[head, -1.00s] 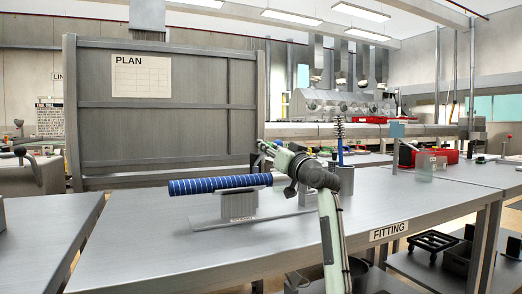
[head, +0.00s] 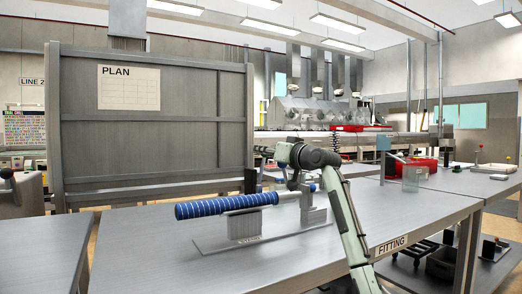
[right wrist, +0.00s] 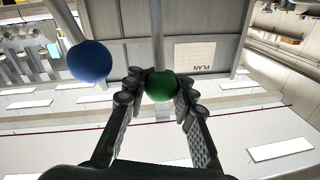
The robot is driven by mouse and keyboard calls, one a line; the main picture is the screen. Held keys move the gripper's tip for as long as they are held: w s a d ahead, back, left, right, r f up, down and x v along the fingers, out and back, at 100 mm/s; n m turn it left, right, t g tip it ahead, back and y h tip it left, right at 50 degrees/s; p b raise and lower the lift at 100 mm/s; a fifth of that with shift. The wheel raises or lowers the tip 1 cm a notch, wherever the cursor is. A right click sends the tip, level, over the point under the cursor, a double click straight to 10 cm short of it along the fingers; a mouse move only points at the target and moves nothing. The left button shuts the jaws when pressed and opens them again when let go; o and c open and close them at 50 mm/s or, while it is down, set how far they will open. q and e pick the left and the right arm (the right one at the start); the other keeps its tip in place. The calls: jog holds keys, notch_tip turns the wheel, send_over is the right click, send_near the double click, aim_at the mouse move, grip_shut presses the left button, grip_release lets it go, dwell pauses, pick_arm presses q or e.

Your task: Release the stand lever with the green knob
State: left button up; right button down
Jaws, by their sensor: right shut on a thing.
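The green knob (right wrist: 160,88) sits at the end of a grey rod in the right wrist view. My right gripper (right wrist: 158,82) is shut on it, with the fingers on both sides. A blue knob (right wrist: 90,61) on another rod stands beside it, apart from the fingers. In the head view, the grey stand (head: 210,246) lies on the fitting table and carries a blue striped roll (head: 205,208). My right arm reaches over the right end of the stand. It hides the green knob in this view. My left gripper is not in view.
The table top (head: 150,262) is bare in front of and left of the stand. A glass-like block (head: 411,178) and a red box (head: 420,165) stand farther right. A grey board with a plan sheet (head: 128,88) rises behind the table.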

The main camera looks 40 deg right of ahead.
jog(key=shift+w+d+r+g+p, duration=0.2)
jog(key=shift+w+g+p, duration=0.15)
jog(key=shift+w+g, duration=0.45)
jog(key=shift+w+d+g, duration=0.1)
jog(key=shift+w+g, duration=0.1)
jog(key=shift+g, duration=0.3)
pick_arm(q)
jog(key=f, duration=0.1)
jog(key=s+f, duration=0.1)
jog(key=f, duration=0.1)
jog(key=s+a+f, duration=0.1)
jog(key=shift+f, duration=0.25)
pick_arm(e)
jog(key=shift+w, duration=0.1)
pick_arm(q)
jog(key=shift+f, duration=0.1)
pick_arm(e)
jog(key=shift+w+f+g, duration=0.1)
jog(key=shift+w+g, duration=0.1)
jog(key=shift+g, duration=0.1)
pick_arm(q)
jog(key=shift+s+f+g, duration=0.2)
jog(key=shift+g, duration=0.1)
pick_arm(e)
jog(key=shift+w+f, duration=0.1)
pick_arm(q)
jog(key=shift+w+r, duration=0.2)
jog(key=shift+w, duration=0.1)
